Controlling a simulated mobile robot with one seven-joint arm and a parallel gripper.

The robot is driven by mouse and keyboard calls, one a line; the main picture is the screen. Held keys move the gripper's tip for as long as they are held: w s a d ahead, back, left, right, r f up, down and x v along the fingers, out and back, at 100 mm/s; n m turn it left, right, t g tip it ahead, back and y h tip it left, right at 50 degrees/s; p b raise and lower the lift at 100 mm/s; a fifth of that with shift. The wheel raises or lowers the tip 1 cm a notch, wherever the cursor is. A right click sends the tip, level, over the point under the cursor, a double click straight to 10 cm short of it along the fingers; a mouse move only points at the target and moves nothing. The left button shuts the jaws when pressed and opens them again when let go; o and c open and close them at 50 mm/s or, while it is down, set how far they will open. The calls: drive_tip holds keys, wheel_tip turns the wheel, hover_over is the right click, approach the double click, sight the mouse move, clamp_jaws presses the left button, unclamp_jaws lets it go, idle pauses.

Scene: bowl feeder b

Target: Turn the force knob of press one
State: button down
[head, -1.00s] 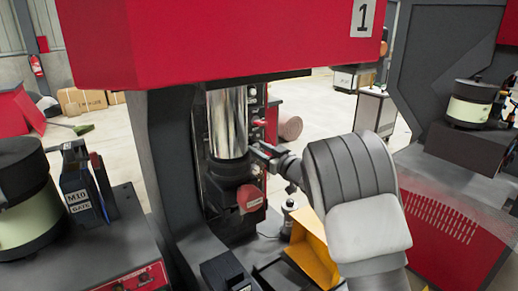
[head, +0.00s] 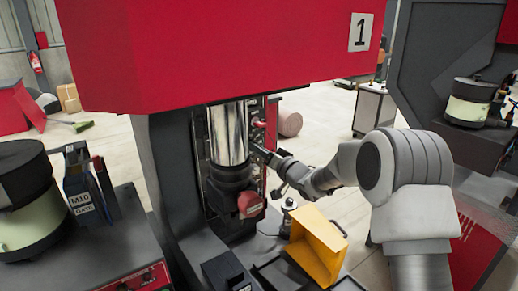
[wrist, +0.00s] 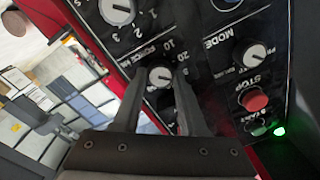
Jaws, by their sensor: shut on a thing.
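Press one is the red and dark machine (head: 220,50) with a "1" plate (head: 361,32) in the head view. In the wrist view its black control panel fills the middle and right. The force knob (wrist: 160,76), light grey and round with a pointer mark, sits under the "FORCE kN" lettering, with 10 and 20 on its scale. My gripper (wrist: 158,80) has one finger on each side of it and is shut on it. In the head view my gripper (head: 260,152) is at the panel beside the press's shiny ram (head: 229,133); the knob is too small to tell there.
On the panel, another numbered knob (wrist: 118,10) sits above left, a mode knob (wrist: 255,55) to the right, and a red stop button (wrist: 254,100) below that. A yellow chute (head: 315,245) stands below my arm. A box marked M10 (head: 88,190) is at left.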

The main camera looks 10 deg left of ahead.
idle(0.3)
drive_tip(key=shift+c, duration=2.2)
unclamp_jaws()
drive_tip(key=b+v, duration=0.2)
drive_tip(key=v, duration=1.5)
drive_tip(key=shift+s, duration=0.25)
drive_tip(key=shift+d, duration=0.15)
